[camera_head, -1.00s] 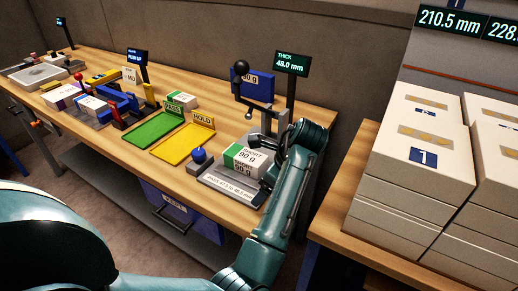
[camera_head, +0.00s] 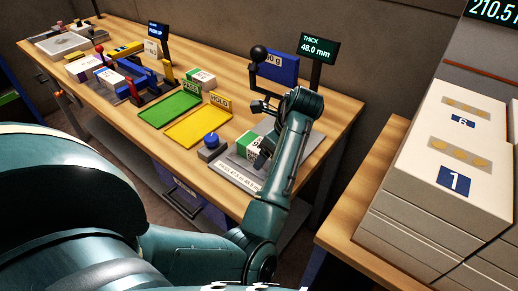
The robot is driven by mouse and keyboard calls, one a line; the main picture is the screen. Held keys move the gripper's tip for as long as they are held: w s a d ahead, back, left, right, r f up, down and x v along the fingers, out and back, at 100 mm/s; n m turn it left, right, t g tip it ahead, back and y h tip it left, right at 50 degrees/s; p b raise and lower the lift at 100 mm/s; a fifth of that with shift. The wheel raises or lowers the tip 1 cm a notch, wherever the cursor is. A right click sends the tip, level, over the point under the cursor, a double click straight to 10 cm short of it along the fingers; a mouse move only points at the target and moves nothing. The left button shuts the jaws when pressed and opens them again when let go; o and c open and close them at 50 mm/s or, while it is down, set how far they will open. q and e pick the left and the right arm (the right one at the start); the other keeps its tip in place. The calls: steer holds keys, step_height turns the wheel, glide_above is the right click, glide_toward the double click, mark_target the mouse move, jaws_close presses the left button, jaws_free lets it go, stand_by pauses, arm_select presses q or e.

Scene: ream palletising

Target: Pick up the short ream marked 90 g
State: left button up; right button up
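The short ream (camera_head: 247,142), white with a green end, lies on the grey thickness gauge plate (camera_head: 228,169) at the right part of the bench. Its 90 g label, readable a second ago, is now mostly covered by my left arm. My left gripper (camera_head: 263,158) is at the ream's right side, pointing down. Its fingers are small and dark and partly behind the wrist, so I cannot tell their opening or whether they touch the ream. My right gripper is not in view.
The gauge's black-knobbed lever (camera_head: 258,54) and display (camera_head: 318,48) reading 48.0 mm stand behind. A blue button (camera_head: 211,140), yellow HOLD tray (camera_head: 197,129) and green PASS tray (camera_head: 168,108) lie left. Another green-and-white ream (camera_head: 202,79) sits behind them. Stacked boxes (camera_head: 440,180) fill the right.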

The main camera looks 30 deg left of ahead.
arm_select(q)
steer(key=a, duration=0.4)
steer(key=shift+w+f, duration=0.15)
steer(key=shift+f, duration=0.4)
steer(key=c, duration=1.2)
steer(key=shift+c, duration=0.6)
steer(key=shift+w+r, duration=0.1)
steer(key=shift+r, duration=0.05)
